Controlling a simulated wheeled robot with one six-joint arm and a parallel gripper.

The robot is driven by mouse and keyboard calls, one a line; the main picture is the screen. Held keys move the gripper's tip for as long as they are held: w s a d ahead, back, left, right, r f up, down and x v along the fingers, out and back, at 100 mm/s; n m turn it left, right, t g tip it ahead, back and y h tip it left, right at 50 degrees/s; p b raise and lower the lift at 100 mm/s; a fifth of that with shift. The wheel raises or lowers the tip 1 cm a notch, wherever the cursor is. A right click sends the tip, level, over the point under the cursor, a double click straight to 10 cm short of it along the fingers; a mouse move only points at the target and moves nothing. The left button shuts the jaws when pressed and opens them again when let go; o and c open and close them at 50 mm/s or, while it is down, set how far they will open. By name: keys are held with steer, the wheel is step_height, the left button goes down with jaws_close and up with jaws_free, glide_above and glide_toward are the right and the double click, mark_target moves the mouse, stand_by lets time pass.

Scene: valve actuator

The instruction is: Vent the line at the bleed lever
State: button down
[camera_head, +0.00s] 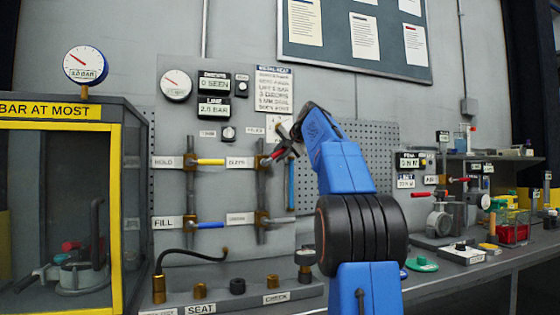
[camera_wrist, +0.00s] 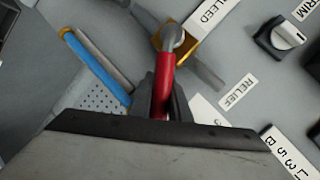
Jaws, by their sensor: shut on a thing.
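The bleed lever is red, on a brass-coloured valve body (camera_wrist: 172,38) beside a label reading BLEED (camera_wrist: 207,14) in the wrist view. My gripper (camera_wrist: 166,98) is shut on the red lever (camera_wrist: 167,72), with its dark fingers on both sides of the lever. The lever's far end is hidden by the gripper. In the head view my gripper (camera_head: 281,151) reaches the red lever at the upper right of the valve panel, and my arm covers the area to its right. The line display (camera_head: 214,107) appears to read 2.0 BAR.
A yellow lever (camera_head: 208,161) by HOLD and a blue lever (camera_head: 210,225) by FILL sit left of my gripper. A blue vertical bar (camera_head: 291,185) stands close by. A yellow-framed cabinet (camera_head: 118,210) is at the left. A cluttered bench (camera_head: 465,256) is at the right.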

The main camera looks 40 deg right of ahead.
steer(key=shift+w+a+r+n+g+h, duration=0.2)
steer(key=shift+a+r+n+g+h, duration=0.1)
steer(key=shift+a+r+n+h, duration=0.35)
steer(key=shift+w+a+r+n+g+h, duration=0.15)
steer(key=shift+a+r+n+g+h, duration=0.25)
steer(key=shift+n+h, duration=0.45)
steer(key=c, duration=1.7)
jaws_free()
steer(key=shift+r, duration=0.1)
steer(key=shift+o, duration=0.2)
